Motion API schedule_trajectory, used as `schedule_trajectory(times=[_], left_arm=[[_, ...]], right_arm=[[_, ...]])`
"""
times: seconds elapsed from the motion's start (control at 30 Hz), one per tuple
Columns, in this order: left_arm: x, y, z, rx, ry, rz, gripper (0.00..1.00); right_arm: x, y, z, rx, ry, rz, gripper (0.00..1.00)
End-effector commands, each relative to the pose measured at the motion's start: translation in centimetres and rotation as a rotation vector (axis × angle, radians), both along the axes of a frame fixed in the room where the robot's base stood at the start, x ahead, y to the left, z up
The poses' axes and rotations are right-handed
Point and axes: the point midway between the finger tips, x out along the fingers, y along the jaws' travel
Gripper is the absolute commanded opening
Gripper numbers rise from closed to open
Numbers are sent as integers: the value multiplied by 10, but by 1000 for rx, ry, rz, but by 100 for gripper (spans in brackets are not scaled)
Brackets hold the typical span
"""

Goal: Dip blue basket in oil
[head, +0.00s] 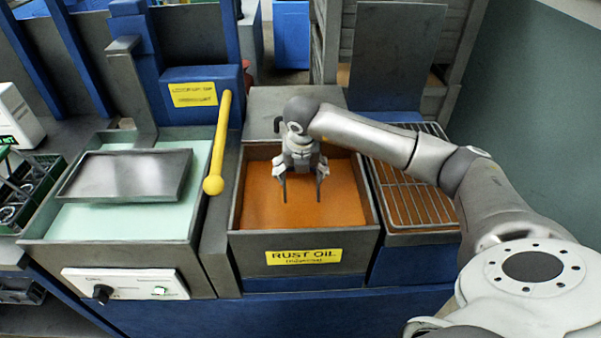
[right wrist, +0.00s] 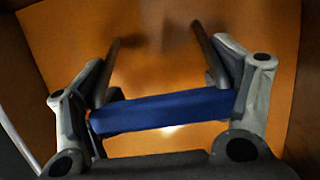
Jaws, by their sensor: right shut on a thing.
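My right gripper (head: 301,175) is over the rust oil tank (head: 305,242), pointing down into it. In the right wrist view a blue bar (right wrist: 165,110), likely the blue basket's handle, spans between its two fingers, and the gripper is shut on it. Two dark rods run from the finger area down toward the orange oil (right wrist: 160,30); the oil also shows in the head view (head: 258,205). The basket's body does not show; it is hidden, and I cannot tell how deep it is. My left gripper is not in view.
Left of the oil tank is a pale green bath (head: 120,222) with a metal tray (head: 128,175) above it. A yellow lever (head: 218,140) stands between them. A wire rack (head: 415,195) lies right of the oil. Green baskets (head: 35,180) sit at far left.

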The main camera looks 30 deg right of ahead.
Motion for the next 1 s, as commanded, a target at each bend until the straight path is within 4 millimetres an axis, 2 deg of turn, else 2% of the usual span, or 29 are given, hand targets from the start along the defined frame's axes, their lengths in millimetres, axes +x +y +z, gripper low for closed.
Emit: schedule_trajectory(times=[0.17,1.0], left_arm=[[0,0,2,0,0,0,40],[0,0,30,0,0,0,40]], right_arm=[[1,0,4,0,-4,0,24],[1,0,51,0,-6,0,24]])
